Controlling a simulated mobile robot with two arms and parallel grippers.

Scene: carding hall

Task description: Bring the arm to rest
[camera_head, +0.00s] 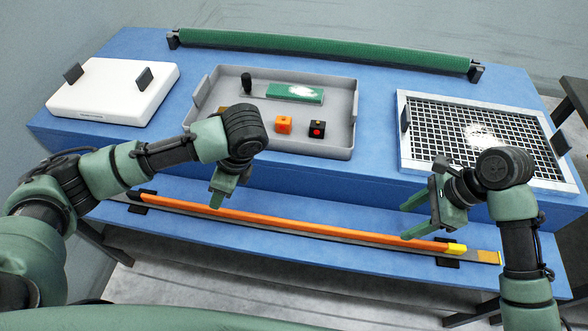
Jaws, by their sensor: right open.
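My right gripper (410,219) is open, with its two green fingers apart, above the right part of the lower blue ledge, near the yellow end of a long orange bar (300,223). I see nothing between its fingers. My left gripper (217,197) points down over the left part of the same bar, in front of the grey tray. Its fingers overlap in this view, so I cannot tell whether it is open or shut, or whether it touches the bar.
A green roller (320,47) lies along the back.

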